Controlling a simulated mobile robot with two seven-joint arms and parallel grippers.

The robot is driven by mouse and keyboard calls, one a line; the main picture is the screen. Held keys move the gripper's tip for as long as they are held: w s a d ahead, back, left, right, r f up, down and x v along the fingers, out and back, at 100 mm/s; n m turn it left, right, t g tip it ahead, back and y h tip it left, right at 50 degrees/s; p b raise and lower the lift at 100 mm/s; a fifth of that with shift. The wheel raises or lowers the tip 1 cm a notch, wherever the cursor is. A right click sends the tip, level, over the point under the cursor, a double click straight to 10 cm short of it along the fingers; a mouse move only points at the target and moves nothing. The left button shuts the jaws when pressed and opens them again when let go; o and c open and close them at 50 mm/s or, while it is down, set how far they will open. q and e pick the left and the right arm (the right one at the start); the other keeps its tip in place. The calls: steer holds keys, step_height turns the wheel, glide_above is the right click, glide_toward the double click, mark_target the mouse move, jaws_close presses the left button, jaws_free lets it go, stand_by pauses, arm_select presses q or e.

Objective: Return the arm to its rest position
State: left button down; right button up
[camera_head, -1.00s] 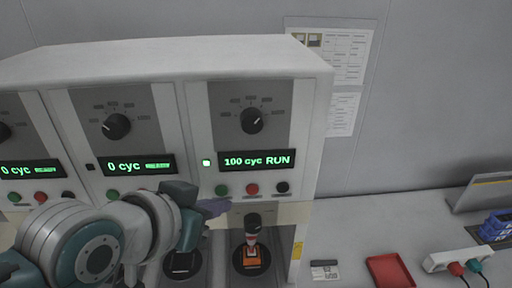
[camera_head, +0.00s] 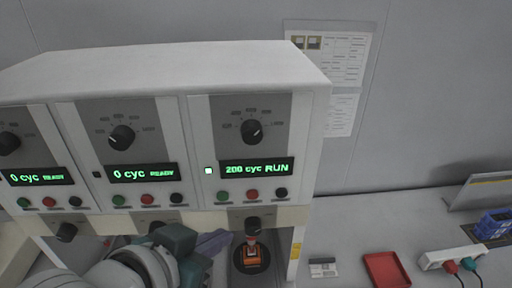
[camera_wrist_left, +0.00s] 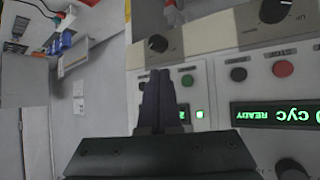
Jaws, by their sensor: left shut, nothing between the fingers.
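My left arm (camera_head: 150,268) comes in from the lower left in the head view, low in front of the test machine (camera_head: 200,70). Its gripper (camera_head: 214,243) is shut and empty, with dark purple fingers pointing right, below the button row of the right-hand station. In the left wrist view the two fingers (camera_wrist_left: 158,100) lie together with nothing between them. They cover part of the machine's panel there, which appears upside down. My right gripper is not in view.
The right station's display (camera_head: 257,168) reads 200 cyc RUN; the other two read 0 cyc READY. An orange-based part (camera_head: 250,257) stands under the right station. A red tray (camera_head: 386,270), a power strip (camera_head: 452,257) and a blue bin (camera_head: 496,223) are on the bench.

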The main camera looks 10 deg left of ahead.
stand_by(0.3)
arm_select(q)
steer(key=s+a+r+g+y+p, duration=0.1)
steer(key=s+a+r+g+p, duration=0.2)
steer(key=s, duration=0.6)
steer(key=s+a+r+g+y+p, duration=0.1)
steer(key=s+a+r+g+p, duration=0.2)
steer(key=s+r, duration=0.4)
steer(key=shift+s+a+r+n+g+y, duration=0.35)
steer(key=shift+s+a, duration=0.2)
steer(key=shift+s, duration=0.6)
stand_by(3.7)
